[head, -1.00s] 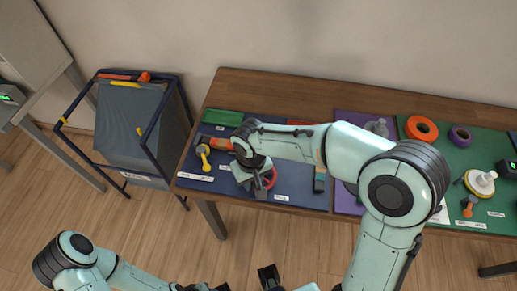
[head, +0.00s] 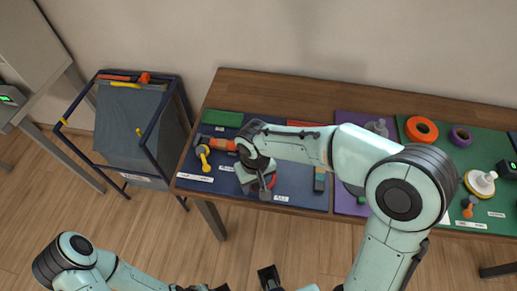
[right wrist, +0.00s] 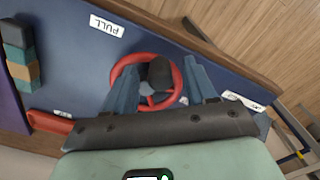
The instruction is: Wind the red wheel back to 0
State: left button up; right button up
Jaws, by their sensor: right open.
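The red wheel (right wrist: 140,57) lies over the blue board in the right wrist view, a ring with a dark knob (right wrist: 160,72) at its middle. In the head view only a piece of the wheel (head: 271,181) shows beside my right gripper (head: 265,190), which hides the rest. In the right wrist view my right gripper (right wrist: 160,70) is open, with one blue-grey finger at each side of the wheel. I cannot tell whether the fingers touch the rim. No 0 mark is readable. My left arm is low at the left in the head view; its gripper is at the bottom edge, mostly cut off.
The blue board (head: 300,197) also holds a yellow knob (head: 203,152), an orange-red handle (head: 222,144), a green block (head: 222,118) and a label reading PULL (right wrist: 107,26). Purple and green boards lie to the right. A blue-framed cart (head: 140,125) stands left of the table.

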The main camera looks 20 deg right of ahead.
notch_tip(320, 180, up, 13)
jog(key=p, duration=0.2)
jog(key=shift+r, duration=0.15)
